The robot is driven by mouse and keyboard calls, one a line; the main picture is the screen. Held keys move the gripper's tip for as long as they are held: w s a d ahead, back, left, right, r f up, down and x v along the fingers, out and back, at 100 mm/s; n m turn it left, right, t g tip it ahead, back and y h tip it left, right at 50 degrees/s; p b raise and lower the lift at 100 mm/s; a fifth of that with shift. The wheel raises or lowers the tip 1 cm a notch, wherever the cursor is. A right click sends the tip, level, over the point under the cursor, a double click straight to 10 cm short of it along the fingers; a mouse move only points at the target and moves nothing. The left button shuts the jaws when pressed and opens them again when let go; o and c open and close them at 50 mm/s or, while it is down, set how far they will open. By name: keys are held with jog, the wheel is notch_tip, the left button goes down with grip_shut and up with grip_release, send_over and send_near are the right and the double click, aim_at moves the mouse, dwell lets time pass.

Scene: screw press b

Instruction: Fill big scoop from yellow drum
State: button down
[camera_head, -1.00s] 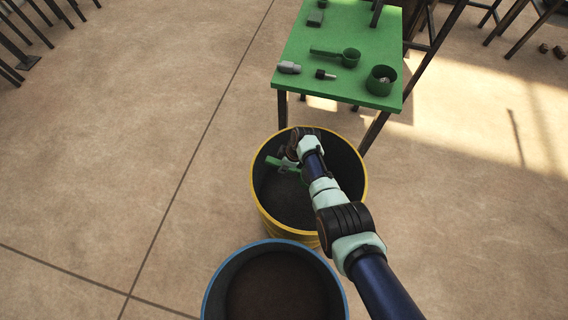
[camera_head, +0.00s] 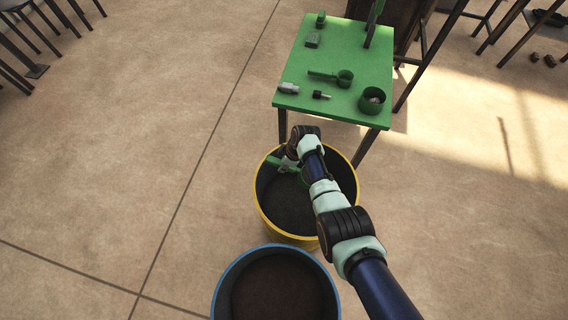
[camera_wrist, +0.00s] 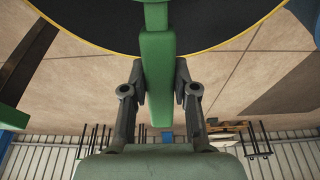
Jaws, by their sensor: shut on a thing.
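The yellow drum (camera_head: 262,213) stands open on the floor in the head view, with dark material inside. My gripper (camera_head: 284,166) is over the left back part of its mouth. In the wrist view my gripper (camera_wrist: 158,85) is shut on the green handle of the big scoop (camera_wrist: 158,55), which runs up the picture between both fingers. The scoop also shows as a bit of green (camera_head: 275,161) beside my gripper in the head view. The scoop's bowl is mostly hidden by my arm, so I cannot tell what it holds. The yellow rim (camera_wrist: 100,48) curves behind the handle in the wrist view.
A blue drum (camera_head: 224,283) with dark contents stands in front of the yellow one. A green table (camera_head: 330,60) behind holds a smaller green scoop (camera_head: 345,78), a green cup (camera_head: 372,100) and small parts.

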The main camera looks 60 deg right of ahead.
jog(key=shift+r, duration=0.1)
notch_tip(320, 180, up, 6)
jog(key=p, duration=0.5)
jog(key=shift+p, duration=0.35)
